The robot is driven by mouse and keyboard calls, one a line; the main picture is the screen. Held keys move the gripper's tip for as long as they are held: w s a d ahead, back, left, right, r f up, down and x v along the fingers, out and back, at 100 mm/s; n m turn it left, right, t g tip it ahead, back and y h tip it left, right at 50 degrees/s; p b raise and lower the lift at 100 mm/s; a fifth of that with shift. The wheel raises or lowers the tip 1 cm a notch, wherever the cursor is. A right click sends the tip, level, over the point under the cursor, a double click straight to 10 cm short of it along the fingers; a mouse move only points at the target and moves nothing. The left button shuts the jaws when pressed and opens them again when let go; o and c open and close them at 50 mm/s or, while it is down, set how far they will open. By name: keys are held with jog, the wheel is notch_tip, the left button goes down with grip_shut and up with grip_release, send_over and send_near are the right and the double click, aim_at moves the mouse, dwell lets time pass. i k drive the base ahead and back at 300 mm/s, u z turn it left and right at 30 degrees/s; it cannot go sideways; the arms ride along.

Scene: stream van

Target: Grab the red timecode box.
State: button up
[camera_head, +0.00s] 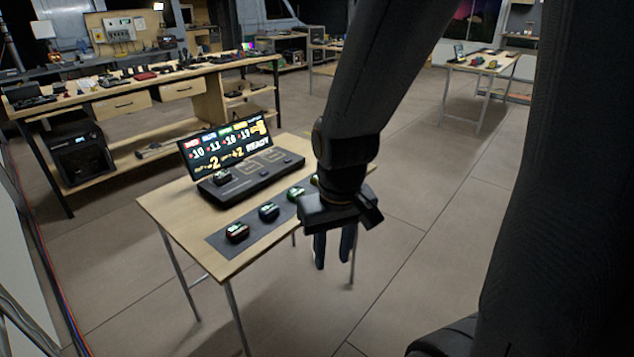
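The red timecode box (237,232) is a small dark box with red edges and a lit green display on top. It stands at the near left end of a dark mat (216,240) on the small wooden table (160,205). My gripper (333,261) points down in front of the table's right side. It is to the right of the red box and apart from it. Its two fingers are spread with nothing between them. A blue box (268,211) and a green box (296,193) stand on the same mat, in a row with the red one.
A console with a lit screen (225,148) stands behind the mat. A long workbench (130,100) with drawers and gear lies behind on the left. Another small table (478,68) with small boxes is far right. The floor (410,220) around the near table is clear.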

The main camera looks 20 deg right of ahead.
aim_at(238, 231)
jog(key=k, duration=0.5)
jog(key=u, duration=0.95)
jog(key=i, duration=1.5)
jog(key=z, duration=1.7)
